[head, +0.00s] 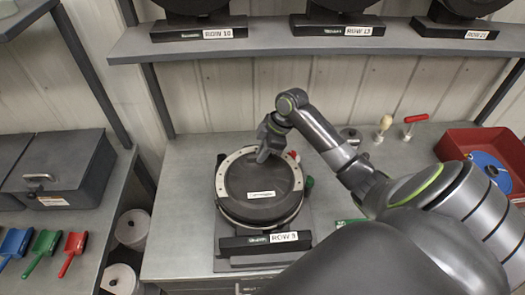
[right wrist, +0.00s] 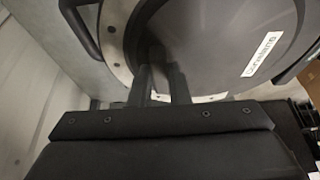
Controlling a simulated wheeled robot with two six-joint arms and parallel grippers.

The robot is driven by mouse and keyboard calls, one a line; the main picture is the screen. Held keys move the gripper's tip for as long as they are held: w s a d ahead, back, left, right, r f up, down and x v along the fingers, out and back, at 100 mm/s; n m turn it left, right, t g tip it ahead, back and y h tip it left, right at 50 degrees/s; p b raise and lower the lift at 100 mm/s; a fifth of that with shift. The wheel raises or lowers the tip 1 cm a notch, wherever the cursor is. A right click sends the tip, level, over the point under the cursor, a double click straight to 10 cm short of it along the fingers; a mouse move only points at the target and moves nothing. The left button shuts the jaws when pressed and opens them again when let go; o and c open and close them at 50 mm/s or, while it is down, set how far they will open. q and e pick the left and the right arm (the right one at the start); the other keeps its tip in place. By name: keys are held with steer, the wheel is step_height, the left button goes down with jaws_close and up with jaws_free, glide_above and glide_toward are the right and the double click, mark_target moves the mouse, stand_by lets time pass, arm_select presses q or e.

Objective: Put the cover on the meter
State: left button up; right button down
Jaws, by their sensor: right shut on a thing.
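The meter (head: 221,183) stands on the grey bench, its pale ring showing around the top and left. The dark round cover (head: 255,177) with a white label lies over the meter's face. More ring shows at the upper left than along the bottom; I cannot tell if the cover sits flush. My right gripper (head: 264,154) is shut on the cover near its far edge. In the right wrist view the two fingers (right wrist: 160,90) reach the cover (right wrist: 215,45) beside the pale ring (right wrist: 115,40). My left gripper is not in view.
A "ROW 9" stand plate (head: 266,242) is at the meter's front. A red tray (head: 450,145) with a blue disc (head: 492,165) stands right. A red-handled tool (head: 415,118) and a knob (head: 385,122) are behind. A grey box (head: 65,165) and coloured scoops (head: 45,242) lie left.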

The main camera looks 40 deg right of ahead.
steer(key=shift+f, duration=0.95)
stand_by(2.0)
steer(key=c, duration=1.3)
jaws_free()
steer(key=shift+c, duration=0.3)
steer(key=shift+r, duration=4.75)
